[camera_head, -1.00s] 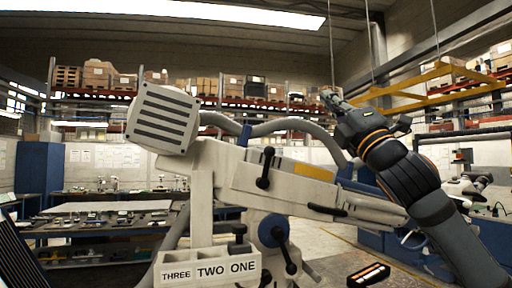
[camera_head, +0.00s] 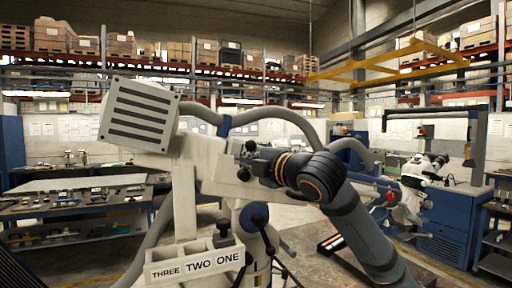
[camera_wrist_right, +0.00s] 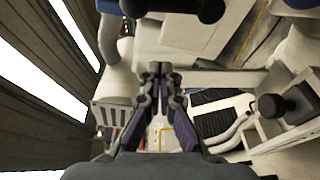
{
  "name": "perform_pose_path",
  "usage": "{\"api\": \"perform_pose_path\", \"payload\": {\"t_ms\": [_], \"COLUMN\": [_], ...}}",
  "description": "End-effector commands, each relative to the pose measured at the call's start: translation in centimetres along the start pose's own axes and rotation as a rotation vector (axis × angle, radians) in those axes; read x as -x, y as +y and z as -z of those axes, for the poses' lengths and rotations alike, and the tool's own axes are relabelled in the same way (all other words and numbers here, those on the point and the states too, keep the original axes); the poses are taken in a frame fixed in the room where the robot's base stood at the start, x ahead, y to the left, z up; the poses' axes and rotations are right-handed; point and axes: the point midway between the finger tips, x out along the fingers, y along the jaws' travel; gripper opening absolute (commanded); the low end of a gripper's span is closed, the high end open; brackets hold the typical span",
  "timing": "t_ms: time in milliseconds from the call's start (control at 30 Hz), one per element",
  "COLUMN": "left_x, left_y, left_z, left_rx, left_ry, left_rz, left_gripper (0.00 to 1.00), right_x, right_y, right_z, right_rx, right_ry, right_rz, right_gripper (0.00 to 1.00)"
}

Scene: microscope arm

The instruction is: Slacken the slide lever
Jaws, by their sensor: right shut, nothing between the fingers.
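The pale grey microscope arm (camera_head: 210,165) crosses the middle of the head view, with a slatted square head (camera_head: 140,115) at its upper left end. A black lever (camera_head: 250,147) sits on the arm's side, and its lower part is largely hidden by my gripper; I cannot tell whether they touch. My right gripper (camera_head: 246,161) reaches in from the right, beside this lever. In the right wrist view its fingers (camera_wrist_right: 160,70) are shut with nothing between them. A black handle (camera_wrist_right: 180,8) shows at that view's top edge. My left gripper is not in view.
A blue round knob (camera_head: 254,215) with black levers is lower on the stand. A tray labelled THREE, TWO, ONE (camera_head: 195,264) hangs at the front. A black knob (camera_wrist_right: 275,105) stands at right in the wrist view. Benches (camera_head: 75,200) and blue machines are farther back.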

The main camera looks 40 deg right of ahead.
Motion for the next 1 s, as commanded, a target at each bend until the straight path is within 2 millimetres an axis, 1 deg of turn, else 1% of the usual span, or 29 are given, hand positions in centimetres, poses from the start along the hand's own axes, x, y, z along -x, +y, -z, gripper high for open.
{"api": "perform_pose_path", "payload": {"t_ms": [33, 167, 200, 233, 433, 600, 867, 933, 1000], "left_x": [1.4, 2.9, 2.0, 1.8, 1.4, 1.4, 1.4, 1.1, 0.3], "left_y": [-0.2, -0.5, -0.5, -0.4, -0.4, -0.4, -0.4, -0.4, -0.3], "left_z": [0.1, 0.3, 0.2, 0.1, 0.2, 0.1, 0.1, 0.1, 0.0], "left_rx": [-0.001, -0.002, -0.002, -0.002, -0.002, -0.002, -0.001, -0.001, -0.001], "left_ry": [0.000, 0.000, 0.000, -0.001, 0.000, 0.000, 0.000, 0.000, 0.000], "left_rz": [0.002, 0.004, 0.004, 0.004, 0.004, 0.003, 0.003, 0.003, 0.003], "left_gripper": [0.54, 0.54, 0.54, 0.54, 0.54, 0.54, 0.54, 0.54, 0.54], "right_x": [-0.9, -2.8, -2.9, -2.9, -3.4, -3.6, -3.6, -3.6, -3.6], "right_y": [0.6, 0.5, -0.1, -0.2, -0.2, -0.1, 0.0, -0.2, -0.5], "right_z": [0.1, 0.1, -0.8, -1.2, -3.3, -4.0, -4.0, -4.2, -4.8], "right_rx": [-0.007, -0.005, 0.002, 0.004, 0.002, 0.001, 0.000, -0.012, -0.049], "right_ry": [0.004, 0.003, -0.006, -0.007, -0.005, -0.003, -0.001, -0.002, -0.003], "right_rz": [0.004, 0.003, 0.003, 0.002, 0.002, -0.001, -0.001, -0.004, -0.012], "right_gripper": [0.00, 0.00, 0.00, 0.00, 0.00, 0.00, 0.00, 0.00, 0.00]}}
